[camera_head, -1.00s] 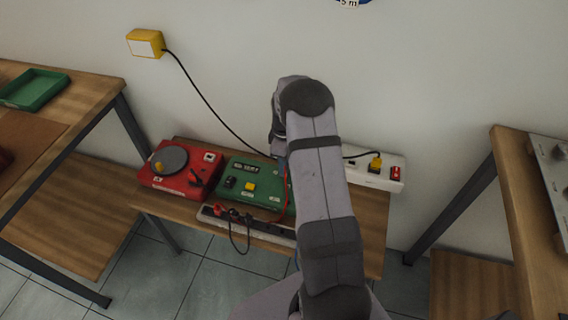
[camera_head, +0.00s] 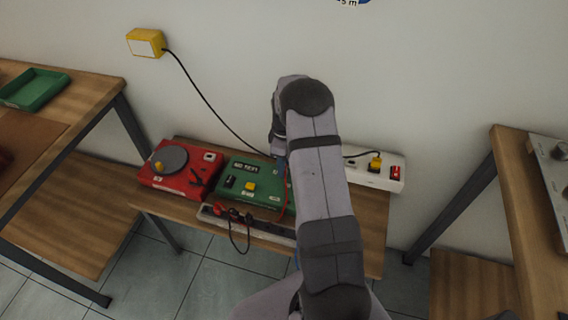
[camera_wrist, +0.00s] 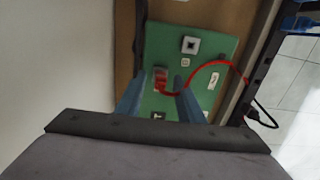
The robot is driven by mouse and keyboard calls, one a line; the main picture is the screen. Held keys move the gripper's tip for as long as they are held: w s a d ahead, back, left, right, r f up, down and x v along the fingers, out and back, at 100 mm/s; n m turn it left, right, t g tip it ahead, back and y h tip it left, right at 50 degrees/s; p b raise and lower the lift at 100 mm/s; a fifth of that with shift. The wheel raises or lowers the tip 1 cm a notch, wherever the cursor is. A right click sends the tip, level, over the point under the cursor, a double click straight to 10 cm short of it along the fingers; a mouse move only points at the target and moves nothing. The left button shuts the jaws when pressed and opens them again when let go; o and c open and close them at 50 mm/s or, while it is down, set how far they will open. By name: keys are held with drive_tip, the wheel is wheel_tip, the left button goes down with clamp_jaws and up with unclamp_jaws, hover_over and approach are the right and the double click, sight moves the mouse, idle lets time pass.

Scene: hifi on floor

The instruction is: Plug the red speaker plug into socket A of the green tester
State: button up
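The green tester (camera_head: 237,183) lies on the low bench between a red device and a white strip. In the wrist view its green top (camera_wrist: 212,67) carries a white square fitting with a dark centre. The red speaker plug (camera_wrist: 160,78) is at the tester's face, seen between my fingertips. Its red cable (camera_wrist: 207,64) arcs away to the right. My gripper (camera_wrist: 157,90) has its two blue-grey fingers apart, with gaps on both sides of the plug. Whether the plug is seated, and the socket letter under it, cannot be told. My arm hides the tester's right part in the head view.
The red device (camera_head: 180,170) with a grey disc stands left of the tester. A dark power strip (camera_head: 270,228) with plugs and cables runs along the front. A white strip (camera_head: 385,167) with a yellow plug and red switch is at right. The wall rises close behind.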

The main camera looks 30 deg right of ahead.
drive_tip(key=shift+r, duration=0.1)
drive_tip(key=shift+r, duration=3.55)
drive_tip(key=shift+r, duration=0.15)
drive_tip(key=shift+r+p, duration=2.35)
drive_tip(key=shift+r, duration=0.05)
